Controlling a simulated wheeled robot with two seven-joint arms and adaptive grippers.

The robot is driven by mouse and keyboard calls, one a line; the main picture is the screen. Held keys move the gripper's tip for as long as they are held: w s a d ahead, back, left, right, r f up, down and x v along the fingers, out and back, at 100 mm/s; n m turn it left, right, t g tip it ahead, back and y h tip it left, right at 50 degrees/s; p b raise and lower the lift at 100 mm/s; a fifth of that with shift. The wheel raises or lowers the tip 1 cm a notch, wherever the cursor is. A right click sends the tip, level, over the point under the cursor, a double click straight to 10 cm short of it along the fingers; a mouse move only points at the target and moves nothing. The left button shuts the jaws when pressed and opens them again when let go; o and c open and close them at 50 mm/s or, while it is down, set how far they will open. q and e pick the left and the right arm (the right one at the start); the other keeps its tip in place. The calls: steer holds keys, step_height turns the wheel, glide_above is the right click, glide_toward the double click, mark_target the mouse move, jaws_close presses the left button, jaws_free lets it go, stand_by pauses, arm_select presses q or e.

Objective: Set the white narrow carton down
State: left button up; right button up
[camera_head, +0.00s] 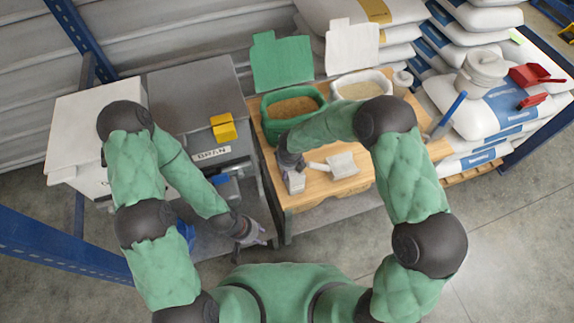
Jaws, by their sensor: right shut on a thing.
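The white narrow carton (296,184) is at the front left part of the wooden table top (372,178). My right gripper (292,170) is shut on the carton from above and partly hides its upper part. The carton looks upright and is at or just above the wood; I cannot tell if it touches. My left gripper (251,246) hangs empty over the floor, left of the table's front, with its fingers apart.
A white scoop (340,165) lies just right of the carton. Behind are an open green bin (268,116) and an open white bin (386,78). A grey drain unit (198,100) stands left, and stacked sacks (470,118) stand right.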

steer(key=o, duration=1.6)
steer(key=p+v, duration=0.5)
steer(key=v, duration=0.7)
steer(key=shift+r, duration=0.1)
